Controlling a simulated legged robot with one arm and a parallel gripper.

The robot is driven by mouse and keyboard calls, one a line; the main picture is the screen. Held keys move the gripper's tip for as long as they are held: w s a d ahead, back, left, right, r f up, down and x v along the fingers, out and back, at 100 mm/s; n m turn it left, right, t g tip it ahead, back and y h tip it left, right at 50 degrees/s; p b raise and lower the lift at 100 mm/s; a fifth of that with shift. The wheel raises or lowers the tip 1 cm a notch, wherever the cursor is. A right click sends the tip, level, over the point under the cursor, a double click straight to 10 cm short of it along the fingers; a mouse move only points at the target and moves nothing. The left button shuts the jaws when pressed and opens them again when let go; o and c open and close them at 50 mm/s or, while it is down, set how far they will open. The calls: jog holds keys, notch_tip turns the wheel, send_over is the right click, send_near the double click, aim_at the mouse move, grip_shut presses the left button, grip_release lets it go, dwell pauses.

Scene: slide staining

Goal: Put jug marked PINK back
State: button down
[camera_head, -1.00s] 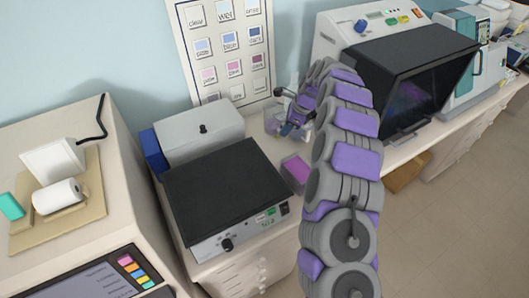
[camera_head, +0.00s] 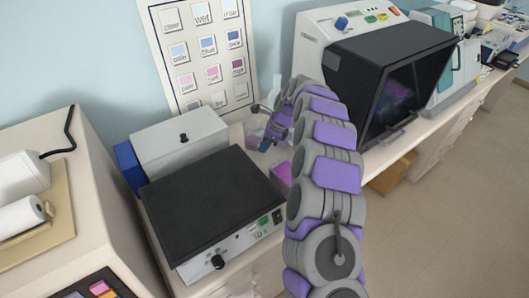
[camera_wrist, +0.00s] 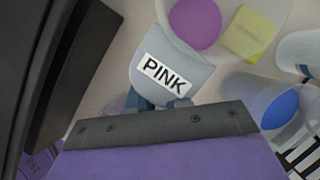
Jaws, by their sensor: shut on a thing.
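The jug marked PINK (camera_wrist: 190,45) shows in the wrist view, pale grey with a white label reading PINK. My gripper (camera_wrist: 150,103) is at its side with blue-grey fingers shut on it; the purple and dark grey gripper body covers the bottom of that view. In the head view my gripper (camera_head: 272,136) is over the counter behind the black-topped device, and the jug is too small and covered to make out clearly. I cannot tell whether the jug touches the counter.
In the wrist view, a pale round container (camera_wrist: 275,22) with purple and yellow patches and a blue-ended vessel (camera_wrist: 272,100) lie close at the right. In the head view, the black-topped device (camera_head: 212,208), a pink tray (camera_head: 281,173) and a dark hooded machine (camera_head: 385,80) surround my arm.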

notch_tip(320, 180, down, 3)
jog(key=shift+f+b, duration=0.1)
jog(key=shift+b, duration=0.3)
jog(key=shift+d+f, duration=0.15)
jog(key=shift+f, duration=0.05)
jog(key=shift+d+r, duration=0.1)
jog(key=shift+d, duration=0.05)
jog(key=c, duration=1.1)
grip_release()
jog(key=shift+o, duration=0.2)
